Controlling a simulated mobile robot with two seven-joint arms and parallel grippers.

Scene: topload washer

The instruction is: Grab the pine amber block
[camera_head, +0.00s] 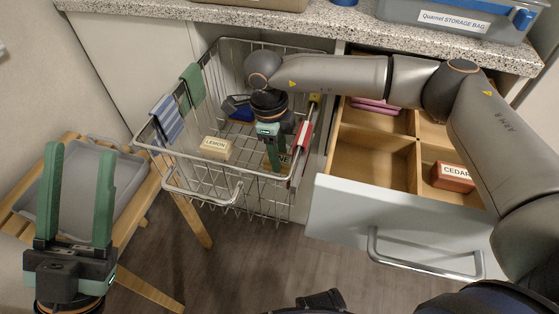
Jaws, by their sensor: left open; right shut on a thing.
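My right gripper (276,158) reaches down into the wire basket (208,186) and is shut on a small tan-amber block (268,163). The fingers and wrist hide most of this block, and I cannot read any label on it. A cream block marked LEMON (216,148) lies in the basket to the left of the gripper. A reddish-brown block marked CEDAR (451,177) lies in the open drawer's right compartment. My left gripper (79,150) is open and empty, fingers pointing up the picture, in front of the grey tray.
The open drawer (385,217) stands right of the basket, with pink items (375,105) inside. Cloths hang on the basket's left rim; a red-and-white item (302,136) is at its right. A wooden stand holds a grey tray (118,195). A storage box (430,22) sits on the counter.

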